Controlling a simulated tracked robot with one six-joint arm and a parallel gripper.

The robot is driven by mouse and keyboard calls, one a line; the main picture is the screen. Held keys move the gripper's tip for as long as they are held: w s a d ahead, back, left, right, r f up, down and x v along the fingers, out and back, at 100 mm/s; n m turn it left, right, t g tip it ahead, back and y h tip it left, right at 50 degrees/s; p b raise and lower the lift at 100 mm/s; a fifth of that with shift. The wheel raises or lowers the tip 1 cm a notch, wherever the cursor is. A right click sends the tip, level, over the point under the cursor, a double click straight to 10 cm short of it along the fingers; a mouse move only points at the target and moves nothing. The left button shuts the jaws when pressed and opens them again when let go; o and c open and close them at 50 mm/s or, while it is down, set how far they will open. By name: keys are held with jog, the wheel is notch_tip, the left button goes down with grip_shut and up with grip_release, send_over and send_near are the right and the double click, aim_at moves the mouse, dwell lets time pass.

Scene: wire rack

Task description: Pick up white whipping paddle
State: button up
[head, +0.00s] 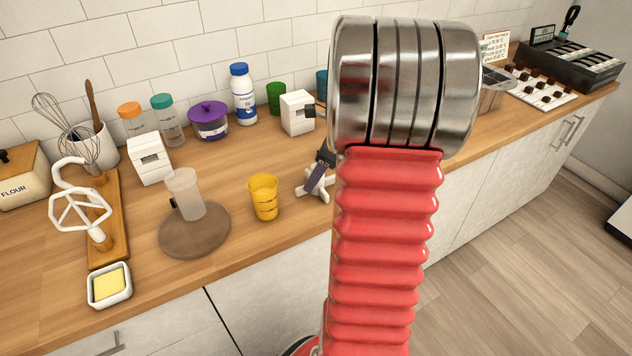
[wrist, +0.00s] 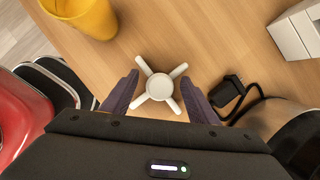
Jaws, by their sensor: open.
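A white cross-shaped piece with a round hub and stubby arms (wrist: 159,86) lies flat on the wooden counter. In the head view it (head: 328,187) is partly hidden by my gripper (head: 319,172) and arm. In the wrist view my gripper (wrist: 160,78) is open, with one dark purple finger on each side of the piece; contact cannot be told. I cannot tell for certain which white piece is the whipping paddle.
A yellow cup (head: 264,197) stands left of my gripper and shows in the wrist view (wrist: 85,15). A white block (wrist: 298,30) and a black plug with cable (wrist: 229,92) lie to its right. A round brown board (head: 193,238) holds a clear beaker (head: 185,193).

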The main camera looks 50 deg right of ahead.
jog(key=c, duration=1.1)
jog(key=shift+r, duration=0.1)
notch_tip(320, 180, up, 10)
jog(key=shift+f, duration=0.1)
dwell(0.3)
dwell(0.4)
